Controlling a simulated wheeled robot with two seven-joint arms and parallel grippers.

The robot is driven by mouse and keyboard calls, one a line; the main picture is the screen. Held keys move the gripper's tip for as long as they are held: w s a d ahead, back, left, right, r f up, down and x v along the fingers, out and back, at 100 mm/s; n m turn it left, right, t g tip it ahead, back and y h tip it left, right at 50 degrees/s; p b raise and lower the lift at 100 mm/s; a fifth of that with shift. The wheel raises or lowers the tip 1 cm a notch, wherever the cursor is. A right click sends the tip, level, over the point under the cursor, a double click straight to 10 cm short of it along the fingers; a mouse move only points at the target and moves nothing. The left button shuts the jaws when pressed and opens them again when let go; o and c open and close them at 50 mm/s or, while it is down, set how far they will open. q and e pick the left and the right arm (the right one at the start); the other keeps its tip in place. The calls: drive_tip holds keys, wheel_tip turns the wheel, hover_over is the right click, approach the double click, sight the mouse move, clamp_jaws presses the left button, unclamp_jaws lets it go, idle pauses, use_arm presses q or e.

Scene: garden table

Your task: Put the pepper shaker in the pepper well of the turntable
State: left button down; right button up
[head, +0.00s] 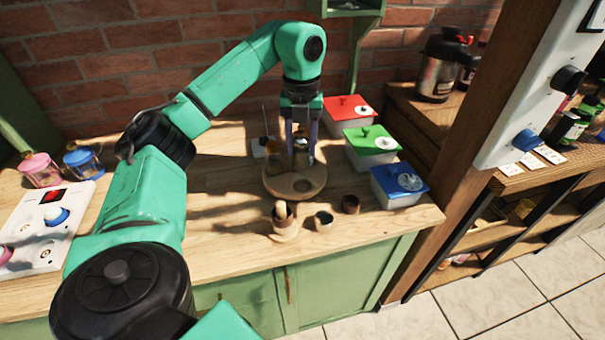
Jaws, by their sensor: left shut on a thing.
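The round wooden turntable (281,189) stands on the wooden counter, with a round well showing at its front right. My left gripper (302,148) points down over the turntable's back right part. It is shut on a small shaker (304,158), apparently the pepper shaker, which looks roughly upright between the fingers. The fingers hide part of it, and I cannot tell whether its base touches the turntable. An amber-brown jar (273,149) stands at the turntable's back left, beside the gripper. My right gripper is not in view.
Lidded boxes in red (350,109), green (371,146) and blue (399,186) line the right side. A white switch panel (42,232) and two jars are at left.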

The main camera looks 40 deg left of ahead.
sight(302, 135)
use_arm(q)
wheel_tip(302, 135, down, 8)
drive_tip(key=shift+r+p, duration=0.25)
drive_tip(key=shift+p, duration=0.15)
drive_tip(key=shift+w+f, duration=0.1)
drive_tip(key=shift+f, duration=0.05)
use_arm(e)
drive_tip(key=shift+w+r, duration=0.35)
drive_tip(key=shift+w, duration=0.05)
use_arm(q)
drive_tip(key=shift+c, duration=1.8)
unclamp_jaws()
wheel_tip(302, 135, up, 8)
drive_tip(key=shift+r, duration=0.15)
wheel_tip(302, 135, up, 4)
drive_tip(key=shift+p, duration=0.85)
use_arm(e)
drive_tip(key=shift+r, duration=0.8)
